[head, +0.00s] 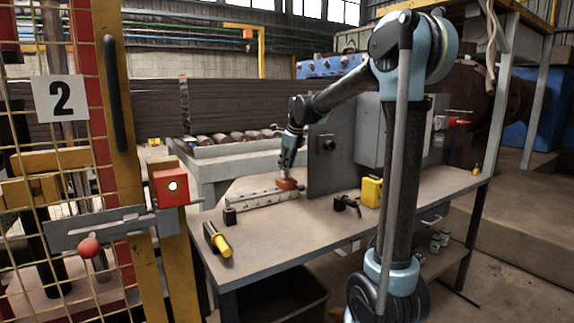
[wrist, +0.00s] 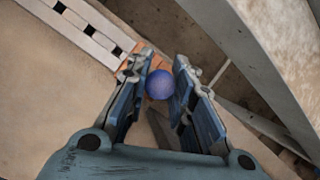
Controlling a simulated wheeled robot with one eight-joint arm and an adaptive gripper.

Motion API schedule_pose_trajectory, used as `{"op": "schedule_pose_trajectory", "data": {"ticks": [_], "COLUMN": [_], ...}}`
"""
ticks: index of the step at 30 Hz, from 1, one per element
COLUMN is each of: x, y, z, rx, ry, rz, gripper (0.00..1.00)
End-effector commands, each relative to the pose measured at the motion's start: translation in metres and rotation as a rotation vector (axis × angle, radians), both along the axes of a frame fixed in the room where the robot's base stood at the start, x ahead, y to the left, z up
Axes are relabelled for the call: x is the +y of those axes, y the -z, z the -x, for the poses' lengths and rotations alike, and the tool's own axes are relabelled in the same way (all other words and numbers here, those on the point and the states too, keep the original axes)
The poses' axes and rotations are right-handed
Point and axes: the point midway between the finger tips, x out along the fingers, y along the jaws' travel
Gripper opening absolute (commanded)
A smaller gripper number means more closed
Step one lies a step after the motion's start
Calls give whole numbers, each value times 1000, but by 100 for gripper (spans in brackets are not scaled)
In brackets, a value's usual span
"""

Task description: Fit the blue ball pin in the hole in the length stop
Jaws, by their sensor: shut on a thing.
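The blue ball pin (wrist: 160,84) shows in the wrist view as a round blue ball between my two fingers; its shank is hidden. My gripper (wrist: 162,80) is shut on the ball. In the head view my gripper (head: 288,170) points down just above an orange block (head: 287,184), which looks like the length stop. The block (wrist: 132,68) shows partly behind the left finger in the wrist view. It is at the far end of a long pale bar (head: 262,198) with dark square openings. I cannot see the stop's hole or whether the pin is in it.
A black block (head: 230,216) stands at the bar's near end. A yellow-handled tool (head: 218,240) lies at the bench's front left. A black clamp-like piece (head: 346,204) and a yellow box (head: 371,191) are to the right. A tall grey plate (head: 335,145) rises close beside my gripper.

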Motion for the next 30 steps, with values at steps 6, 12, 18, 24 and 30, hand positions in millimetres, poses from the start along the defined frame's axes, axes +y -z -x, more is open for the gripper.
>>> {"op": "schedule_pose_trajectory", "data": {"ticks": [6, 12, 18, 24, 30], "x": [0, 0, 0, 0, 0], "y": [3, 6, 9, 12, 15], "z": [0, 0, 0, 0, 0], "rx": [0, 0, 0, 0, 0], "ry": [0, 0, 0, 0, 0], "rz": [0, 0, 0, 0, 0], "gripper": [0, 0, 0, 0, 0]}}
